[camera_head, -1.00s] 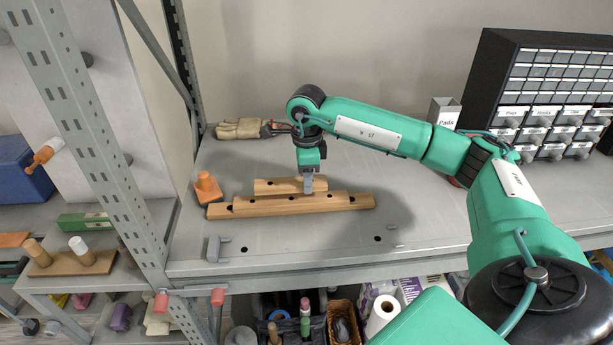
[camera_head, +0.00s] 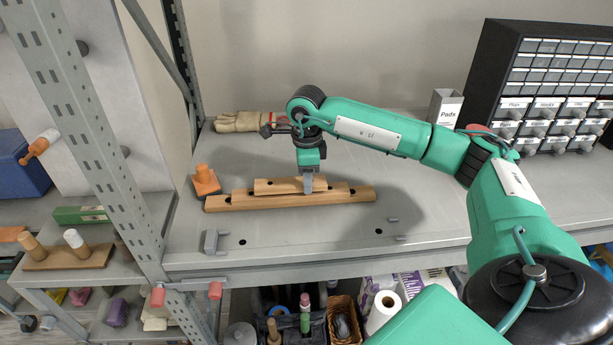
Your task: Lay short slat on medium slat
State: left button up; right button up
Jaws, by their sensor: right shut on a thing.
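The short slat (camera_head: 275,187) is a light wooden bar, held level by my right gripper (camera_head: 308,188) near its right end. My right gripper points down and is shut on it. The medium slat (camera_head: 340,190) lies directly beneath, its ends showing past both sides of the short slat. The short slat looks to be at the medium slat's top, but I cannot tell whether it touches fully. The long slat (camera_head: 225,204) is at the bottom, on the grey shelf. My left gripper is not in view.
An orange block on a dark base (camera_head: 205,181) stands close left of the slats. Work gloves (camera_head: 238,122) lie behind. A grey bracket (camera_head: 211,241) sits at the front left. A black drawer cabinet (camera_head: 545,85) stands at the right. The shelf's front middle is mostly clear.

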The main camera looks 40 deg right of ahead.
jog(key=shift+f+b, duration=0.55)
jog(key=shift+f, duration=0.1)
jog(key=o, duration=1.1)
jog(key=shift+r, duration=0.1)
notch_tip(320, 180, up, 14)
jog(key=b, duration=0.2)
